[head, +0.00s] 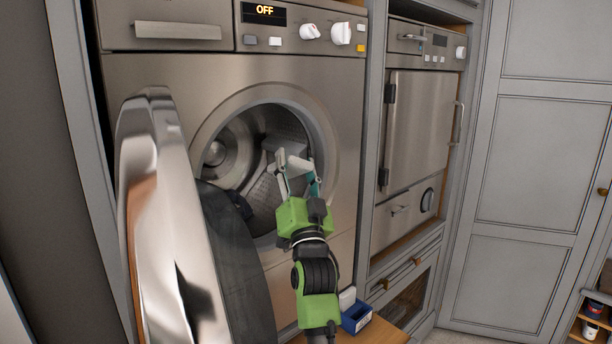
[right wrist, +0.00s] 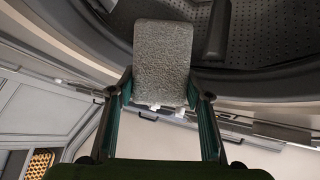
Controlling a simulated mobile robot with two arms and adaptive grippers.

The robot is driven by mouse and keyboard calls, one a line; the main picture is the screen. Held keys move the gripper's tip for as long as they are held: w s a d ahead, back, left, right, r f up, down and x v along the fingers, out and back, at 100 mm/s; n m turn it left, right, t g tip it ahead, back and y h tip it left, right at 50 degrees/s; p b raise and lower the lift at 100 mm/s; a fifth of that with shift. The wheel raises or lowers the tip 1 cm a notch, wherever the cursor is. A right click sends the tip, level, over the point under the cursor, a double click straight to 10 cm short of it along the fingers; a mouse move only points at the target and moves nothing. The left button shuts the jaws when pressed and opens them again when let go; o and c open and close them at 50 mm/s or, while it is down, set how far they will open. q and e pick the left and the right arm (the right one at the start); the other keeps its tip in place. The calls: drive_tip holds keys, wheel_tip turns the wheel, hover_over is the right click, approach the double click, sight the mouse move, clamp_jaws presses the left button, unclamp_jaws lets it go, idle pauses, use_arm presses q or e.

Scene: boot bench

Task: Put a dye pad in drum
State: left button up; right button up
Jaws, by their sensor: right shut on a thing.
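My right gripper (head: 297,172) is at the round opening of the washing machine (head: 221,84), in front of the drum (head: 265,200). In the right wrist view the gripper (right wrist: 160,88) is shut on a grey, rough-faced dye pad (right wrist: 163,55), one finger on each side. The pad sticks out past the fingertips, toward the perforated drum wall (right wrist: 270,30). In the head view the pad is hard to tell from the pale fingers and the drum paddle. My left gripper is not in view.
The round door (head: 152,215) stands open at the left of the opening. A small blue box (head: 357,318) with a white piece beside it sits on a wooden surface (head: 378,334) below. A second steel appliance (head: 418,125) is at the right.

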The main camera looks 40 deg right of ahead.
drive_tip(key=w+f+b, duration=0.3)
drive_tip(key=w+b, duration=0.3)
drive_tip(key=w, duration=0.9)
drive_tip(key=shift+a+f, duration=0.15)
drive_tip(key=shift+f, duration=0.05)
drive_tip(key=o, duration=0.8)
wheel_tip(320, 180, up, 10)
drive_tip(key=shift+f, duration=0.1)
